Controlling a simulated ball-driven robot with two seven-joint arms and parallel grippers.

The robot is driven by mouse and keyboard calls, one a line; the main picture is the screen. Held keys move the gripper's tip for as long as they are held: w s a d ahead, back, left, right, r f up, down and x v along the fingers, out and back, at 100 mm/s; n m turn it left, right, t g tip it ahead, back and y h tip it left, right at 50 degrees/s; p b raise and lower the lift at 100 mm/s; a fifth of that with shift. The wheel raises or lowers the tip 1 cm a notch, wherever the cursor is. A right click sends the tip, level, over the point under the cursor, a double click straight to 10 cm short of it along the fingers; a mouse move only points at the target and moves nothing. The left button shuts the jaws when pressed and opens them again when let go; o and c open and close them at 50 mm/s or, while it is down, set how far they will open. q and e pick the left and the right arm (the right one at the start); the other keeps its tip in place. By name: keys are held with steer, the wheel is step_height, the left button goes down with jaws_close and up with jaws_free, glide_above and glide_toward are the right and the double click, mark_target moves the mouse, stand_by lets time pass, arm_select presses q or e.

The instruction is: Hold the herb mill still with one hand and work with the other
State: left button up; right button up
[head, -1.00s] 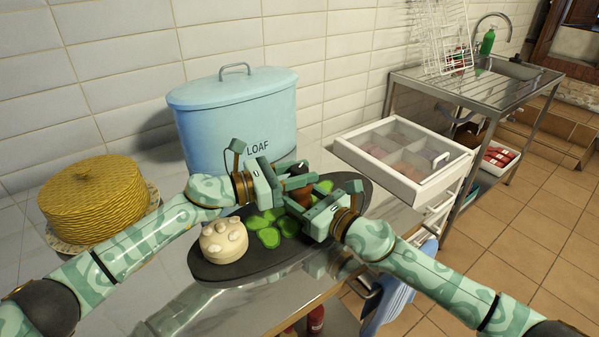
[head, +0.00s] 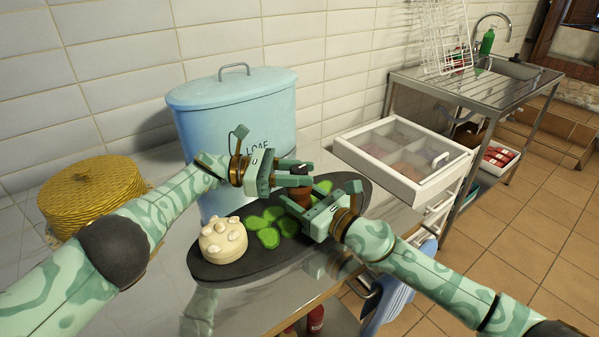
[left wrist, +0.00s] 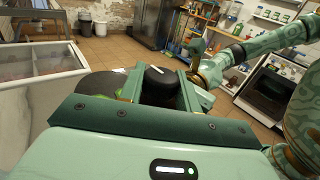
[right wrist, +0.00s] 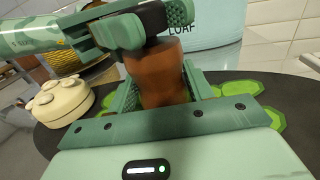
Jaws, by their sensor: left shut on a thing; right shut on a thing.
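The herb mill has a brown body (head: 302,196) and a black top; it stands about upright over the dark oval board (head: 215,271). My right gripper (head: 312,207) is shut around the brown body, which fills its jaws in the right wrist view (right wrist: 163,75). My left gripper (head: 290,175) is shut on the mill's black top, just above the right one. In the left wrist view the black top (left wrist: 160,80), with a pale mark on it, sits between the fingers. The mill's foot is hidden by my right gripper in the head view.
Green leaf-like pieces (head: 268,237) and a cream round thing with lumps (head: 223,241) lie on the board. A blue LOAF bin (head: 225,120) stands close behind my left gripper. A yellow woven cover (head: 90,195) is at left, a white compartment case (head: 400,152) at right.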

mark_target(298, 168)
arm_select(q)
steer(key=shift+s+f, duration=0.1)
steer(key=shift+f, duration=0.05)
steer(key=o, duration=1)
steer(key=shift+a+r, duration=0.1)
steer(key=shift+r, duration=0.15)
step_height(298, 168, up, 10)
steer(key=shift+f, duration=0.15)
steer(key=shift+c, duration=0.2)
